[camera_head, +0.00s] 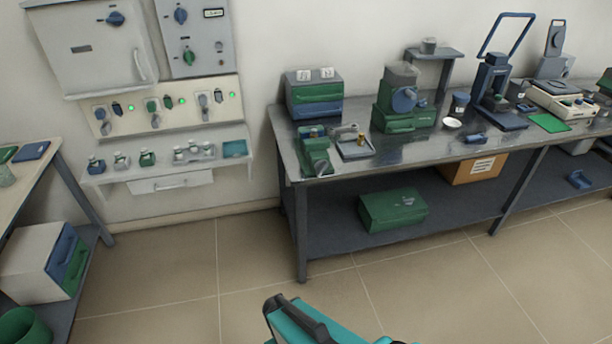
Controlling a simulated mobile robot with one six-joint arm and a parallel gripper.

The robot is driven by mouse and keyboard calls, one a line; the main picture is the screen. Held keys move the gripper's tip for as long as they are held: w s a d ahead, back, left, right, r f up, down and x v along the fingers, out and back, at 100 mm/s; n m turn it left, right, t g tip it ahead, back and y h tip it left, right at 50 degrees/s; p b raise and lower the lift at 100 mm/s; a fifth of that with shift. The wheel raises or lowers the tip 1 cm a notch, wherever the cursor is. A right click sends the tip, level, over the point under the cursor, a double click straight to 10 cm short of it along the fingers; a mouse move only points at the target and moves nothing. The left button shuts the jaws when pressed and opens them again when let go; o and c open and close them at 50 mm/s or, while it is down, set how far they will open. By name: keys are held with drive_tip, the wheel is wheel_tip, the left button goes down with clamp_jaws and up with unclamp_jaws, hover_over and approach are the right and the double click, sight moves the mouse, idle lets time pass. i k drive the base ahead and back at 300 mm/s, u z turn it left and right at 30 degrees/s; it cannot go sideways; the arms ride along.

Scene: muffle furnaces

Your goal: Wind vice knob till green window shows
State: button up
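A small green vice (316,156) seems to stand at the front left corner of the grey metal bench. Its knob and any window on it are too small to make out. A teal and black part of my own arm shows at the bottom middle, over the floor and well short of the bench. My gripper's fingertips do not show.
The metal bench (345,172) holds a shallow tray (356,150), a drawer box (314,96), a green machine (402,105) and a blue-framed press (495,90). A green case (393,208) sits on the lower shelf. Open tiled floor (190,270) lies in front.

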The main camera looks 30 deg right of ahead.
sight(320, 166)
drive_tip(key=z, duration=0.1)
drive_tip(key=k, duration=0.15)
drive_tip(key=u, duration=1.65)
drive_tip(key=k, duration=1.3)
drive_tip(key=z, duration=0.3)
drive_tip(key=i, duration=0.95)
